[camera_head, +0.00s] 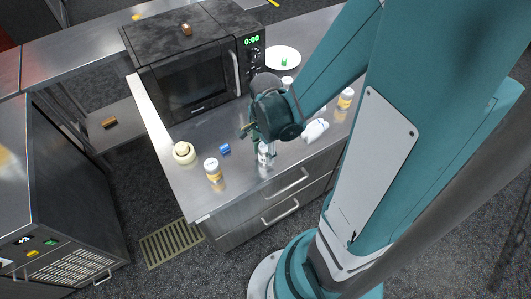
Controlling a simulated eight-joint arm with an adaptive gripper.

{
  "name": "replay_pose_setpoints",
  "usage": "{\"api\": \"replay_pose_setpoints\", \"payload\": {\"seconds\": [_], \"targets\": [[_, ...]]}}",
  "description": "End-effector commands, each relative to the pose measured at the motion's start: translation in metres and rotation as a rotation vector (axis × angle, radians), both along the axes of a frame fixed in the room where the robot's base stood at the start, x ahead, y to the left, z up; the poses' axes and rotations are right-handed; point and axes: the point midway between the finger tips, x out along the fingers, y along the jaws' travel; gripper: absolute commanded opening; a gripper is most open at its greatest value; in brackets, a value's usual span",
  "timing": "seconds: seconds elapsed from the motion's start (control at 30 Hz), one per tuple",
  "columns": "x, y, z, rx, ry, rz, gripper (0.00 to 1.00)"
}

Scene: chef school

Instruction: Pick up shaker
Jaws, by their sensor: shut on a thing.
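A small, pale shaker (263,156) is at the front part of the steel counter, right below my gripper (262,144). My gripper points down and is shut on the shaker's upper part. The fingers and wrist hide the top of the shaker. I cannot tell whether its base touches the counter or is slightly above it.
A yellow-labelled jar (213,170), a blue block (225,149) and a cream round item (184,152) stand to the left. A white item (315,130) and another jar (345,98) are to the right. A black microwave (190,75) and a white plate (283,54) are behind.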

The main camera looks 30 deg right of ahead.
Motion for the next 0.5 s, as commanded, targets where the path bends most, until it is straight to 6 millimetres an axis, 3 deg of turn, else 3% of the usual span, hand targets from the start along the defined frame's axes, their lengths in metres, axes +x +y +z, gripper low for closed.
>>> {"api": "replay_pose_setpoints", "payload": {"seconds": [0.5], "targets": [[-0.001,0.0,0.01,0.0,0.0,0.0,0.17]]}}
